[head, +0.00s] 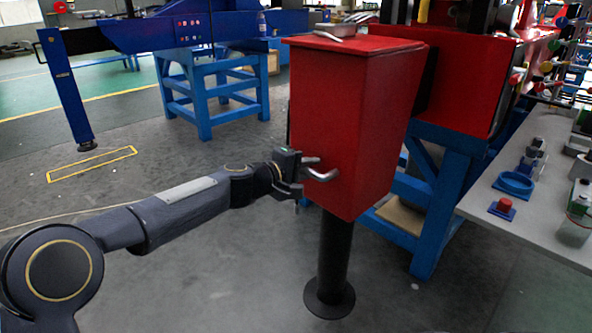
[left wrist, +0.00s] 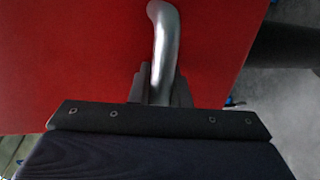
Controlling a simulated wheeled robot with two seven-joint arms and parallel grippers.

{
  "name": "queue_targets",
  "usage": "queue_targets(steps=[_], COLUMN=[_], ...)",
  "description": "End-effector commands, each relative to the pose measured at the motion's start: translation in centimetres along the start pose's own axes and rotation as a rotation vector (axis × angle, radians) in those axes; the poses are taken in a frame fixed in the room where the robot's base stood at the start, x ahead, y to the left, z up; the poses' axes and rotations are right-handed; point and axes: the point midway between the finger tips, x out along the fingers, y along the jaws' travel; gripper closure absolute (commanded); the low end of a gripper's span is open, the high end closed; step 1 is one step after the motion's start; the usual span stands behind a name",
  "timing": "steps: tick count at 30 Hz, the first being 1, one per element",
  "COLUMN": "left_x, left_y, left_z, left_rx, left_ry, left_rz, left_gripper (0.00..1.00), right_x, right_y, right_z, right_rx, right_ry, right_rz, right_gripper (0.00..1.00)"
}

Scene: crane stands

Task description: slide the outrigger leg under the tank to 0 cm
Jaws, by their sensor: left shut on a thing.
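The red tank (head: 335,120) stands in the middle of the head view. A silver bent handle (head: 322,173) sticks out of its left face. My left gripper (head: 302,174) is at this handle and shut on it; in the left wrist view the handle (left wrist: 164,50) runs down between the fingers (left wrist: 160,88). The black outrigger leg (head: 334,250) comes down from under the tank and ends in a round foot (head: 329,298) close to the floor. I cannot tell whether the foot touches the floor. My right gripper is not in view.
A blue stand (head: 432,225) is behind the tank to the right. A grey table (head: 540,200) with a blue ring (head: 515,183) and a red button (head: 504,205) is at the right. A blue post (head: 68,100) stands at the left. The floor left of the tank is mostly clear.

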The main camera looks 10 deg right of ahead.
Motion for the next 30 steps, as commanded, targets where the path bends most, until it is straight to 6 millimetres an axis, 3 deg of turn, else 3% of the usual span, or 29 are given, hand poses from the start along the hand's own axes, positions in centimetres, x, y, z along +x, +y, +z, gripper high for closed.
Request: queue_targets(steps=[1,18,19,23,30], left_x=[0.32,0.96,0.96,0.95,0.91], left_y=[0.78,1.05,1.06,1.08,1.06], left_z=[0.7,0.72,0.72,0.7,0.61], left_rx=[0.004,0.004,0.004,0.005,0.005], left_ry=[-0.016,-0.016,-0.016,-0.015,-0.013], left_rz=[0.009,0.012,0.012,0.013,0.013], left_gripper=[1.0,1.0,0.81,0.64,0.64], right_x=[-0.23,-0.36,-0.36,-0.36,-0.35], right_y=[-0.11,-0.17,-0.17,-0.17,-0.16], right_z=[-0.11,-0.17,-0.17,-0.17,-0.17], right_rx=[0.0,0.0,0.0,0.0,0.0], right_ry=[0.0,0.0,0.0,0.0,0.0], right_rz=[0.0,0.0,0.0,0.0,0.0], right_gripper=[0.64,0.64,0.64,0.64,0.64])
